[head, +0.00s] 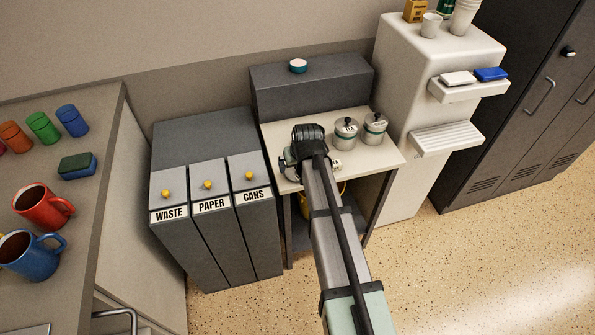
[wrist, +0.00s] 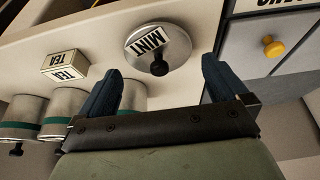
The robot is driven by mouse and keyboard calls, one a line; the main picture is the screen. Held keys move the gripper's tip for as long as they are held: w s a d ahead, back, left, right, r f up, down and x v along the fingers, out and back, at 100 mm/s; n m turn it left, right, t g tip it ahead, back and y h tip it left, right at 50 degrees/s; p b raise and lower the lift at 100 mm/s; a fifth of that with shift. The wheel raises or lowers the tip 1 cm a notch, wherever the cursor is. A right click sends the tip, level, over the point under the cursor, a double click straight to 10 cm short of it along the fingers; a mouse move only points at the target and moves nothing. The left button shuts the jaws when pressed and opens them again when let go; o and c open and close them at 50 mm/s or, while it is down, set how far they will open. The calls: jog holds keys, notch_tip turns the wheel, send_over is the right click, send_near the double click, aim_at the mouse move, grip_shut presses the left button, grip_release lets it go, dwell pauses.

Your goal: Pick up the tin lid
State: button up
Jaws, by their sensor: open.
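The tin lid (wrist: 140,42) is a round silver disc with a white MINT label and a black knob. In the wrist view it lies on the pale counter top (wrist: 205,35), just beyond the fingertips. My gripper (wrist: 158,72) is open and empty, its two dark fingers spread with the lid's knob between and ahead of them. In the head view my gripper (head: 306,150) is over the left part of the counter, and my arm hides the lid or most of it. Silver tins with green bands (wrist: 22,118) stand beside it, one partly behind a finger.
Two lidded tins (head: 346,134) (head: 375,128) stand right of my gripper. A small TEA box (wrist: 66,64) is near the lid. WASTE, PAPER and CANS bins (head: 210,235) with yellow knobs stand to the left. A dark raised block (head: 312,92) closes the counter's back.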

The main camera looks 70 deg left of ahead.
jog(key=x, duration=0.2)
jog(key=shift+a+f, duration=0.1)
jog(key=shift+f, duration=0.3)
jog(key=c, duration=0.8)
jog(key=shift+r, duration=0.2)
